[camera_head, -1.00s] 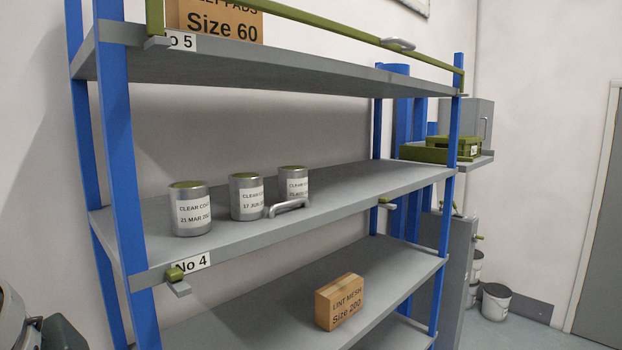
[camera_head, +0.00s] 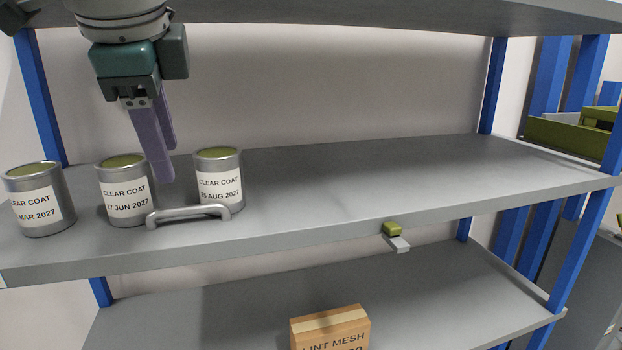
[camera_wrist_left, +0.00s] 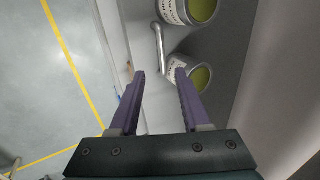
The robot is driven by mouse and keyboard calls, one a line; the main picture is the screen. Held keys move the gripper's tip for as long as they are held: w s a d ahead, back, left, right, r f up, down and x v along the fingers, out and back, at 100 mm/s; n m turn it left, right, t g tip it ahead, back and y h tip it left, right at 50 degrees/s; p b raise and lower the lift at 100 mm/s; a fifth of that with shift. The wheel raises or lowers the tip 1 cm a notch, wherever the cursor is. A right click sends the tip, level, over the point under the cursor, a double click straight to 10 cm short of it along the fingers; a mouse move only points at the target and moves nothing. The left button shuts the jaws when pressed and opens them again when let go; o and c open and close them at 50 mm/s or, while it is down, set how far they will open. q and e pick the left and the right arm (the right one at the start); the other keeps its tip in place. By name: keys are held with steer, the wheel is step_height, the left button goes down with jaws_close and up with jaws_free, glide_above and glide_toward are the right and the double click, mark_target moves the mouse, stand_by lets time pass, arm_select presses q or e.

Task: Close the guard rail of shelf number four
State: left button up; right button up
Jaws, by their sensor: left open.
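Shelf number four (camera_head: 400,185) is a grey board carrying three metal cans with clear-coat labels. A grey bar handle (camera_head: 190,213) sits at its front edge, before the middle and right cans; no long rail bar is visible on this shelf. A green block with a grey tab (camera_head: 396,236) hangs below the front edge. My left gripper (camera_head: 167,165), with purple fingers, is open and points down over the cans and handle. In the left wrist view, the handle (camera_wrist_left: 158,50) lies between and ahead of the open fingertips (camera_wrist_left: 160,72), not gripped. My right gripper is not in view.
The cans (camera_head: 218,180) stand close around the gripper; two also show in the left wrist view (camera_wrist_left: 192,78). The shelf above (camera_head: 400,10) is close over the arm. A lint mesh box (camera_head: 330,325) sits on the shelf below. Shelf four's right half is empty.

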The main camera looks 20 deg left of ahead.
mark_target(185, 209)
arm_select(q)
steer(key=x, duration=0.3)
steer(key=shift+w+a+f, duration=0.2)
steer(key=shift+w, duration=0.05)
steer(key=p+x, duration=0.2)
steer(key=x, duration=0.3)
steer(key=shift+f, duration=0.1)
steer(key=shift+w+a+f, duration=0.1)
steer(key=shift+w+f, duration=0.15)
steer(key=shift+f, duration=0.2)
steer(key=shift+c, duration=0.3)
jaws_close()
stand_by(0.4)
